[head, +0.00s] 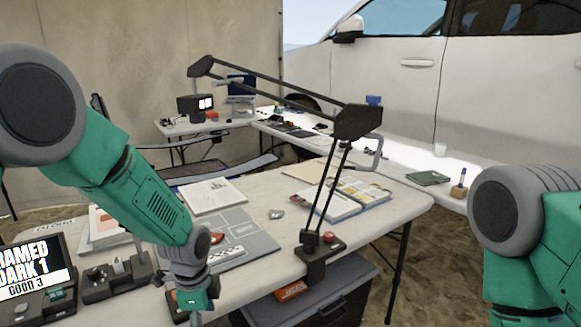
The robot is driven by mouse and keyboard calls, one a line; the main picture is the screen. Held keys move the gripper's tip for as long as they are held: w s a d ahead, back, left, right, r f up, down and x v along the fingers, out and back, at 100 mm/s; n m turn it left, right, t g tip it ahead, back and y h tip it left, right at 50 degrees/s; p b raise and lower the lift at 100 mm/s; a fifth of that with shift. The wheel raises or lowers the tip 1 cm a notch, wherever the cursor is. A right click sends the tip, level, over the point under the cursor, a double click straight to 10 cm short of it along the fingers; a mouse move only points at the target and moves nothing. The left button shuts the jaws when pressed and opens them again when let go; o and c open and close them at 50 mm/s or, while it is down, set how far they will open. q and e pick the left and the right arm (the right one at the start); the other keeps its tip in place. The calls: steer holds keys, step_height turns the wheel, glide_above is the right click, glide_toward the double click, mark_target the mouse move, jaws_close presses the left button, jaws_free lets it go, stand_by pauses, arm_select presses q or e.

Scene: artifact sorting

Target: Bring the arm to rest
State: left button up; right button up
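My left arm (140,190) comes in from the left and reaches down over the near edge of the white table (375,215). Its lower end, with the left gripper (192,302), is in front of the grey board at the table's front edge. The fingers are too small and too hidden to tell whether they are open or shut. My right arm (530,225) shows only as a grey joint and green links at the right edge. My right gripper is out of view.
On the table are a grey board (240,235) with a scale strip, a small stone (276,214), an open book (362,193), papers (212,196) and a black lamp (318,252). A display (35,272) stands at left. A dark bin (320,300) is below.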

arm_select(q)
steer(key=s+a+f+n, duration=0.4)
steer(key=s+f+n, duration=0.4)
steer(key=s+f, duration=0.6)
steer(key=s+a+n, duration=0.3)
steer(key=s+n, duration=0.1)
steer(key=s, duration=0.5)
steer(key=s+a+r+n, duration=0.1)
steer(key=s+a+n, duration=0.2)
steer(key=s, duration=0.7)
steer(key=shift+n+t, duration=0.3)
steer(key=shift+n, duration=0.6)
steer(key=shift+w, duration=0.15)
